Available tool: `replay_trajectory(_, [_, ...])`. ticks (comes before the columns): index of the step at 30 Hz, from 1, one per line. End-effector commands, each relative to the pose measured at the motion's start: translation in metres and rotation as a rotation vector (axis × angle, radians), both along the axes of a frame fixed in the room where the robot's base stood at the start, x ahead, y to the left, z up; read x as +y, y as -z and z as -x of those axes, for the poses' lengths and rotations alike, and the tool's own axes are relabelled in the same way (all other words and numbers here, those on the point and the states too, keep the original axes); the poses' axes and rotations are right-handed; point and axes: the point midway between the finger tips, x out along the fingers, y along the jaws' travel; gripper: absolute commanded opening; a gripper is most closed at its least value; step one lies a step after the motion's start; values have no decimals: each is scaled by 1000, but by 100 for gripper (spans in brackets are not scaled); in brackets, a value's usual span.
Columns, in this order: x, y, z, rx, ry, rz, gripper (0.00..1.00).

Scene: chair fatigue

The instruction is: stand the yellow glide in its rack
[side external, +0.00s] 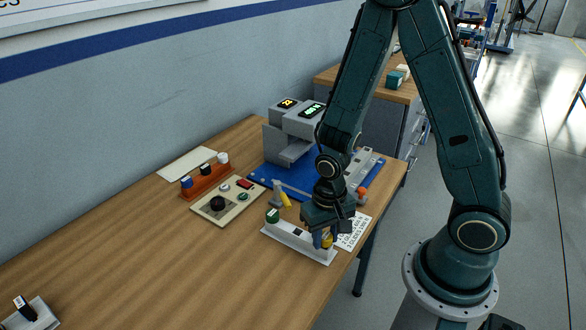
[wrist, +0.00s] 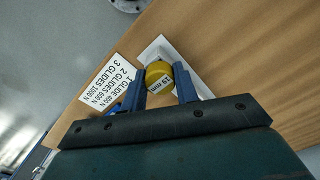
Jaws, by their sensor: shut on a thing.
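The yellow glide (wrist: 158,73) is between the two blue fingers of my gripper (wrist: 160,80), its round top and a "19 mm" label facing the wrist camera. In the side external view my gripper (side external: 322,236) points down at the right end of the white rack (side external: 290,237), shut on the yellow glide (side external: 327,241). The glide's lower part is hidden by the fingers, so I cannot tell whether it touches the rack. A green glide (side external: 272,215) stands at the rack's left end. The white rack (wrist: 152,50) also shows behind the glide in the wrist view.
A printed sheet (side external: 354,231) lies right of the rack, near the table edge. A control box (side external: 226,203), an orange rack (side external: 205,183) with several coloured pieces, and a grey machine (side external: 292,125) on a blue plate (side external: 262,173) stand behind. The table's left front is mostly clear.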

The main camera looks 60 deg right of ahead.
Motion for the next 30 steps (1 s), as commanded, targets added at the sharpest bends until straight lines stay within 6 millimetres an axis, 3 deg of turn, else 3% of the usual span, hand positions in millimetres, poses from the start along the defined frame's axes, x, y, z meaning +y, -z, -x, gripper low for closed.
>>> replay_trajectory(5, [0,4,0,1,0,-1,10])
replay_trajectory(6, [0,3,0,0,0,0,36])
replay_trajectory(9, [0,3,0,0,0,0,55])
replay_trajectory(22, [0,1,0,0,0,0,55])
replay_trajectory(30, [0,-11,-1,-4,0,0,55])
